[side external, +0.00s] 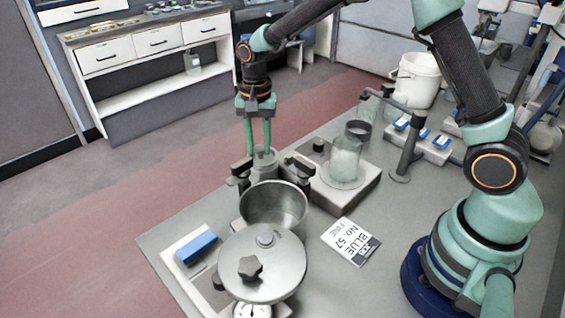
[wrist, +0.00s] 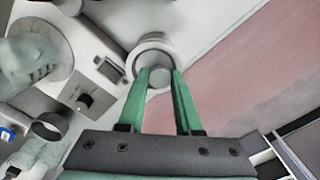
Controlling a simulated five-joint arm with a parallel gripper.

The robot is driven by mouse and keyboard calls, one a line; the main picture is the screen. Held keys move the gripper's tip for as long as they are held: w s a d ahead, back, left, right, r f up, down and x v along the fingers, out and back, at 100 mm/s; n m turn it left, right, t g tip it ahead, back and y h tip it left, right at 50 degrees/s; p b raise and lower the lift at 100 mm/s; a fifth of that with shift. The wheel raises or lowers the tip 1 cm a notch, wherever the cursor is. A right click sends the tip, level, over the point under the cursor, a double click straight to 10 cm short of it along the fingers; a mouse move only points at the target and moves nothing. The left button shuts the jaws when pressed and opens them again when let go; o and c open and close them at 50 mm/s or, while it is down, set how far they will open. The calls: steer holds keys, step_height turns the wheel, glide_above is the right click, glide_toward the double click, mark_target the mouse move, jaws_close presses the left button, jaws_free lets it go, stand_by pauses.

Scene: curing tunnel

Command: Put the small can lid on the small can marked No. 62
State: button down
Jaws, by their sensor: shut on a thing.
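My gripper (side external: 258,148) points straight down at the far edge of the bench, its two green fingers shut on a small grey round piece, which looks like the small can lid (wrist: 159,77). Just below it is a small grey can (side external: 265,170). In the wrist view the can's pale round rim (wrist: 152,43) shows around and beyond the fingertips (wrist: 159,72). The lid appears over the can's near part; I cannot tell whether the two touch. No mark No. 62 is readable on the can.
A device with a glass beaker (side external: 345,160) is to the right. A blue block (side external: 197,247) sits at left.

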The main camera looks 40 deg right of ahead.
stand_by(0.4)
steer(key=shift+c, duration=0.2)
jaws_free()
steer(key=shift+r, duration=3.45)
steer(key=shift+r, duration=0.15)
steer(key=s+d+r+n+t, duration=0.2)
steer(key=s+d+r+n, duration=0.1)
steer(key=s, duration=0.6)
steer(key=s+d+r+n+t, duration=0.3)
steer(key=s+r+n, duration=0.2)
steer(key=s+n, duration=0.2)
steer(key=shift+s+t, duration=0.3)
steer(key=shift+s, duration=0.6)
